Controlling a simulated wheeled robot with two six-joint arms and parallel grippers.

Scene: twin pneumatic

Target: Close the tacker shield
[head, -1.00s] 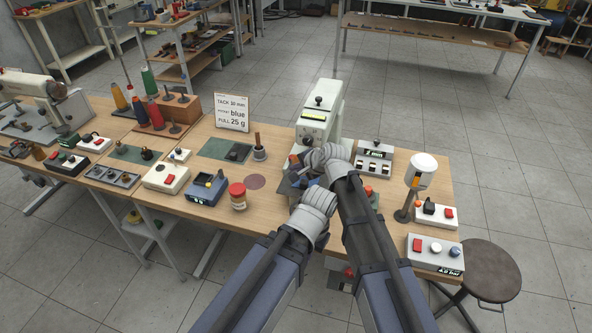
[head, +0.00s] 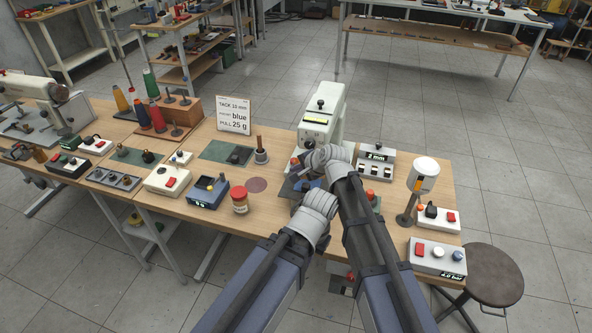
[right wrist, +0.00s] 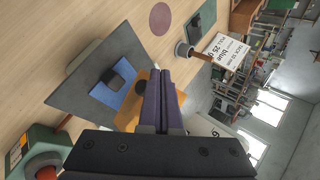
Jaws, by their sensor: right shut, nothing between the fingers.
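The white tacker machine (head: 320,117) stands at the back of the bench, its lower front largely hidden behind my wrists. In the right wrist view my right gripper (right wrist: 162,82) has its two dark fingers together, with nothing between them. An orange part (right wrist: 131,104) with a dark round knob shows just beside the fingers; I cannot tell whether it is the shield or whether the fingers touch it. A blue piece (right wrist: 108,98) with a dark block on it lies on a grey plate (right wrist: 66,100). My left arm reaches in below, but its fingers do not show.
The TACK 10 mm sign (head: 234,115) stands behind a green mat (head: 215,151). A round patch (head: 257,185) of bench is clear.

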